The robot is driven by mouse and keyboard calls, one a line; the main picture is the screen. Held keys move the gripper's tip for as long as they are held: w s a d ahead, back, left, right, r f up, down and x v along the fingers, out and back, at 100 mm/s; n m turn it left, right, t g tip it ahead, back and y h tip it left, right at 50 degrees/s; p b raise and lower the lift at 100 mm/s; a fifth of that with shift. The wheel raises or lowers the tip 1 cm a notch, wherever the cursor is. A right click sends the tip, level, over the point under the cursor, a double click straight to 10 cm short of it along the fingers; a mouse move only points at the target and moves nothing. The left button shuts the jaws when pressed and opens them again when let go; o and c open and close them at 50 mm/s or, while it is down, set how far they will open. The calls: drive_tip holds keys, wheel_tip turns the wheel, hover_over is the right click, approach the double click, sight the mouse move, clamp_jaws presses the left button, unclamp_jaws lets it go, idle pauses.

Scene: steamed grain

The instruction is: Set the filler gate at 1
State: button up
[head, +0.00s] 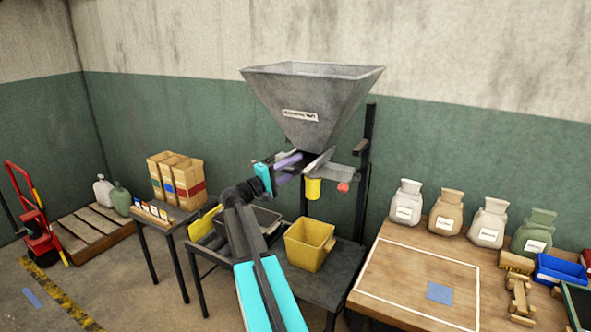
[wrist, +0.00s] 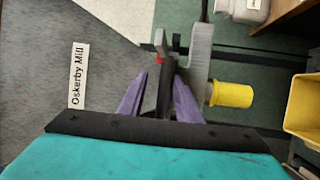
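The filler is a grey metal hopper (head: 313,105) with a yellow spout (head: 313,188) under it; the spout also shows in the wrist view (wrist: 231,94). A dark bar (wrist: 166,92), seemingly the gate handle, points towards my wrist under the hopper. My gripper (head: 300,159) is at the hopper's underside. In the wrist view its purple fingers (wrist: 160,76) stand on both sides of the bar, near the right finger and with a gap to the left one. A small red part (wrist: 160,59) is beyond the fingertips. I cannot read any gate marks.
A yellow bin (head: 309,246) stands below the spout on a dark table. A wooden bench (head: 405,275) with several sacks is on the right. Several paper bags (head: 175,178) stand on a small table on the left. A black post (head: 364,165) rises behind the hopper.

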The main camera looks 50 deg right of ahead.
drive_tip(key=shift+a+f, duration=0.1)
drive_tip(key=shift+f, duration=0.05)
idle(0.3)
drive_tip(key=shift+a+f, duration=0.15)
drive_tip(key=shift+a, duration=0.3)
drive_tip(key=b+v, duration=0.3)
drive_tip(key=v, duration=0.9)
drive_tip(key=shift+a+b, duration=0.4)
